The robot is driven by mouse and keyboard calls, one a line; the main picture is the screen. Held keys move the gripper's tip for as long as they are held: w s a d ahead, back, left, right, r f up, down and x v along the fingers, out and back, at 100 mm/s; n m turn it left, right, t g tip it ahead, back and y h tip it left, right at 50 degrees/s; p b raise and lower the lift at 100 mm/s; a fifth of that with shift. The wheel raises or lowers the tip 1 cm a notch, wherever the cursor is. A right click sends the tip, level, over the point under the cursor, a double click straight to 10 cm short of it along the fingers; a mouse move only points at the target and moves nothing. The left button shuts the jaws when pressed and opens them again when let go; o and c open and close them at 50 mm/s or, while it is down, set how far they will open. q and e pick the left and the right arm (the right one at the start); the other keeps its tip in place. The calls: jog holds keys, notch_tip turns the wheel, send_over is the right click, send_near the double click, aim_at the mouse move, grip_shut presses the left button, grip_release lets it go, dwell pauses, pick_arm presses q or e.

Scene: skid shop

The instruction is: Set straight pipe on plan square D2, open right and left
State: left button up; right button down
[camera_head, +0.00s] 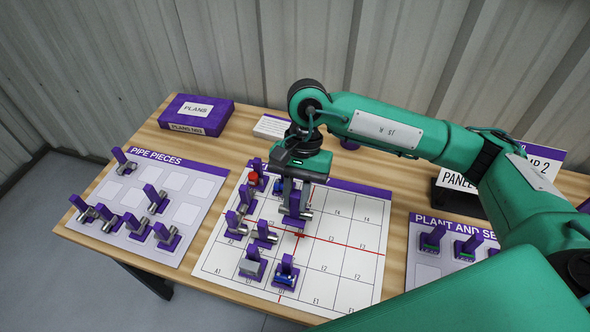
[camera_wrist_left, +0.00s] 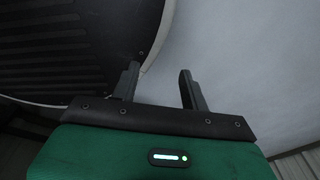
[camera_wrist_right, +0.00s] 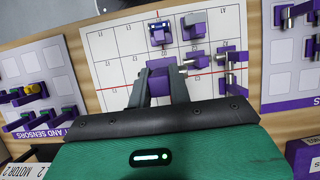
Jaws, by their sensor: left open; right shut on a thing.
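My right gripper (camera_head: 294,196) is shut on the purple grip of a pipe piece (camera_head: 298,214) with a grey pipe part, over the middle of the white plan sheet (camera_head: 345,219). In the right wrist view the purple grip (camera_wrist_right: 160,83) sits between the fingers. Whether the piece touches the sheet is hard to tell. The square label under it is hidden, so I cannot confirm D2. My left gripper (camera_wrist_left: 158,88) is open and empty, away from the table; it is out of the head view.
Several pieces stand on the sheet's left and near squares, close beside the held piece, including a blue one (camera_head: 285,272). The pipe pieces board (camera_head: 190,212) is at left, the plant and sensors board (camera_head: 425,272) at right. A purple plans box (camera_head: 183,115) stands behind. The sheet's right squares are clear.

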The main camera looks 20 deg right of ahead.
aim_at(296, 212)
jog(key=shift+f, duration=0.55)
pick_arm(q)
jog(key=s+a, duration=0.1)
jog(key=s, duration=0.4)
pick_arm(e)
jog(key=shift+f, duration=0.4)
notch_tip(296, 212, down, 4)
jog(key=b, duration=0.2)
jog(key=shift+r+b, duration=0.2)
jog(key=shift+b, duration=0.65)
pick_arm(q)
jog(key=f, duration=0.1)
jog(key=w+f, duration=0.1)
jog(key=f, duration=0.2)
jog(key=shift+w+d, duration=0.3)
jog(key=shift+w, duration=0.1)
pick_arm(e)
jog(key=shift+r, duration=0.1)
pick_arm(q)
jog(key=shift+f, duration=0.15)
